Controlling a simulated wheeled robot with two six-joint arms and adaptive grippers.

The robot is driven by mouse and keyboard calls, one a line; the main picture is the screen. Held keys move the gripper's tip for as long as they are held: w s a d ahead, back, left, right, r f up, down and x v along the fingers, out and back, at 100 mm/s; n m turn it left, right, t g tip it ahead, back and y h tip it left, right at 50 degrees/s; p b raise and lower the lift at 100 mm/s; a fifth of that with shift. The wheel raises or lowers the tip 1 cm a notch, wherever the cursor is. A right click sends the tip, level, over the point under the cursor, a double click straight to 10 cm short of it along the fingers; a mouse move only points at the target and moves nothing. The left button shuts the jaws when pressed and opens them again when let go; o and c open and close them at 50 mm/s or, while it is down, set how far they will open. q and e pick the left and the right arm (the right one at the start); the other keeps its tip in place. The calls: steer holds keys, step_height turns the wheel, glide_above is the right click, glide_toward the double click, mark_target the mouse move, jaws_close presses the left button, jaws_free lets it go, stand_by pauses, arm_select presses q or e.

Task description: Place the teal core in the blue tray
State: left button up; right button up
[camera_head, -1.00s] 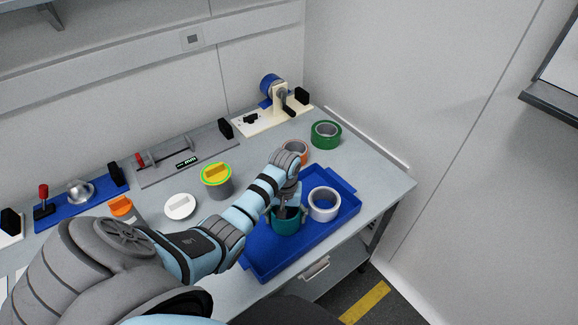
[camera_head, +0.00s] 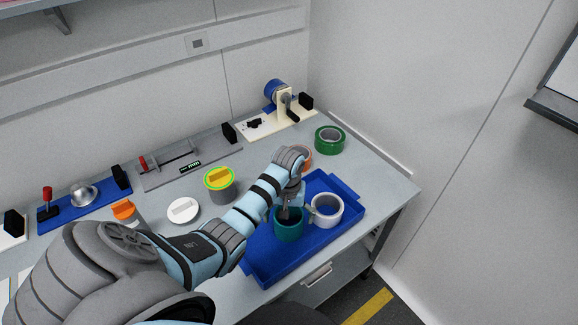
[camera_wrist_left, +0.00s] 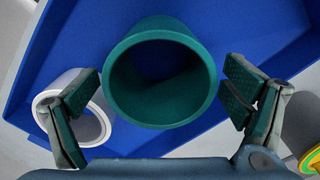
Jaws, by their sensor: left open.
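The teal core (camera_head: 288,229) is a hollow cylinder standing upright in the blue tray (camera_head: 272,264). In the left wrist view, the core (camera_wrist_left: 160,108) shows its open end, with blue tray floor (camera_wrist_left: 250,25) around it. My left gripper (camera_head: 298,210) is at the core's top. Its fingers are spread on either side of the core, with visible gaps in the left wrist view (camera_wrist_left: 155,92). My right gripper is not in view.
A white ring (camera_head: 326,211) is in the tray, right of the core. An orange roll (camera_head: 302,158) and a green roll (camera_head: 329,140) are behind the tray. A yellow-topped grey canister (camera_head: 220,186) and a white lid (camera_head: 183,211) stand left.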

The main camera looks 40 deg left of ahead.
arm_select(q)
step_height(320, 180, up, 9)
steer(key=p, duration=0.1)
steer(key=shift+r, duration=0.15)
steer(key=shift+d, duration=0.1)
